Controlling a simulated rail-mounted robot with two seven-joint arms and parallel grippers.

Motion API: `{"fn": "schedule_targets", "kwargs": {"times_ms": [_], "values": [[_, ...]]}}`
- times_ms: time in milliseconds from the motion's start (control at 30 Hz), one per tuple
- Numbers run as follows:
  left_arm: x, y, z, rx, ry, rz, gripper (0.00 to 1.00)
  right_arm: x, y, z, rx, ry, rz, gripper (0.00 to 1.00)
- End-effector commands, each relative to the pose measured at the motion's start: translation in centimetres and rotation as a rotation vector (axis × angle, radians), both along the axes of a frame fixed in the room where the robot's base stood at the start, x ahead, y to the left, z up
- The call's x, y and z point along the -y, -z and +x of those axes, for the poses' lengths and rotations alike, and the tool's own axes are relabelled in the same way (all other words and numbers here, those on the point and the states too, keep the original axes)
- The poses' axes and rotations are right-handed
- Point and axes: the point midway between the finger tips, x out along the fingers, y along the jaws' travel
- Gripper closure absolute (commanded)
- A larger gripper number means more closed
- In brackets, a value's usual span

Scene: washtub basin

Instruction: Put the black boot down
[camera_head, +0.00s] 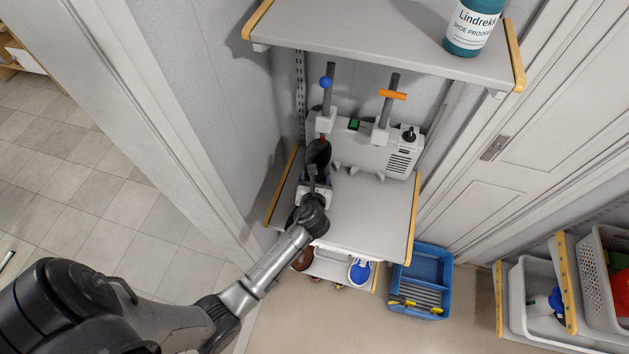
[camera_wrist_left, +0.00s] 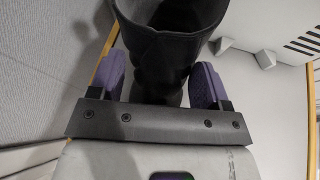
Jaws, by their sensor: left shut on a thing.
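The black boot (camera_head: 318,152) is at the left side of the middle shelf (camera_head: 370,215), in front of the blue-knobbed post of a grey machine. My left gripper (camera_head: 314,180) is shut on it from the front. In the left wrist view the boot's dark shaft (camera_wrist_left: 162,50) stands between the two purple finger pads of my left gripper (camera_wrist_left: 160,85), with its opening at the top of the picture. The boot's foot is hidden, so I cannot tell whether it touches the shelf. My right gripper is out of view.
The grey machine (camera_head: 372,150) with two posts, blue and orange knobs, fills the shelf's back. An upper shelf (camera_head: 370,40) with a teal bottle (camera_head: 470,28) overhangs it. The middle shelf's front right is clear.

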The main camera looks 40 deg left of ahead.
Motion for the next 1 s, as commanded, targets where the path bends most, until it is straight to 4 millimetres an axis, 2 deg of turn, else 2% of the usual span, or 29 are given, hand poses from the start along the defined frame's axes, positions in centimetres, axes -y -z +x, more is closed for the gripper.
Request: {"fn": "schedule_targets", "kwargs": {"times_ms": [167, 200, 400, 500, 767, 1000], "values": [[0.0, 0.0, 0.1, 0.002, 0.000, 0.002, 0.92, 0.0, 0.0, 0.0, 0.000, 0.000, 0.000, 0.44], [0.0, 0.1, 0.0, -0.001, 0.000, 0.001, 0.27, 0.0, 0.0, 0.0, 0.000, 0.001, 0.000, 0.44], [0.0, 0.1, 0.0, -0.001, 0.000, 0.001, 0.08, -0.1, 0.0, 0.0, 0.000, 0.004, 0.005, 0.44], [0.0, 0.1, 0.0, -0.001, 0.000, 0.001, 0.01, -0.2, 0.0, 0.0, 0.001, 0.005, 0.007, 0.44], [0.1, -0.1, -0.1, 0.000, 0.000, 0.000, 0.01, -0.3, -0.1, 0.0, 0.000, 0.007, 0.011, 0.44], [2.0, -1.2, -2.5, -0.001, 0.000, -0.001, 0.01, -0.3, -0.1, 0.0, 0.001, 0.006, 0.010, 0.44]]}}
